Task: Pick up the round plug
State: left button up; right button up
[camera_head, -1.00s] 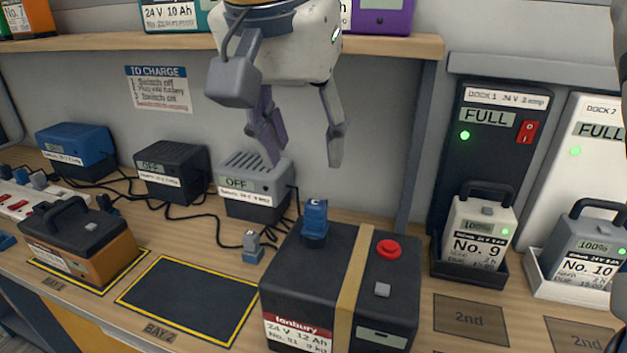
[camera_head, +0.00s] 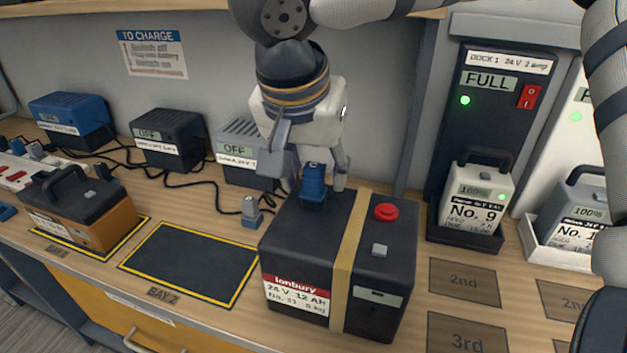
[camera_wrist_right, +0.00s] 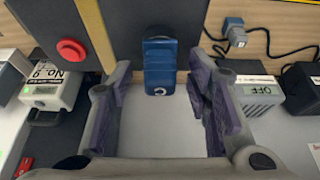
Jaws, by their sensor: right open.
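A blue plug (camera_head: 313,183) stands upright on top of the black Ionbury battery (camera_head: 300,240); it bears a pale round mark in the right wrist view (camera_wrist_right: 158,72). A smaller grey-and-blue plug (camera_head: 251,212) stands on the bench left of the battery. I cannot tell for sure which is called round. My right gripper (camera_head: 315,180) is open, with its fingers at either side of the blue plug. In the wrist view a gap shows between the plug and each finger (camera_wrist_right: 160,85). My left gripper is out of view.
A red button (camera_head: 386,212) and a tan strap (camera_head: 350,260) are on the battery. Chargers (camera_head: 168,138) with cables stand behind. Battery No. 9 (camera_head: 474,205) sits in Dock 1 at right. The Bay 2 mat (camera_head: 190,265) is empty.

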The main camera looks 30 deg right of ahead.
grip_shut()
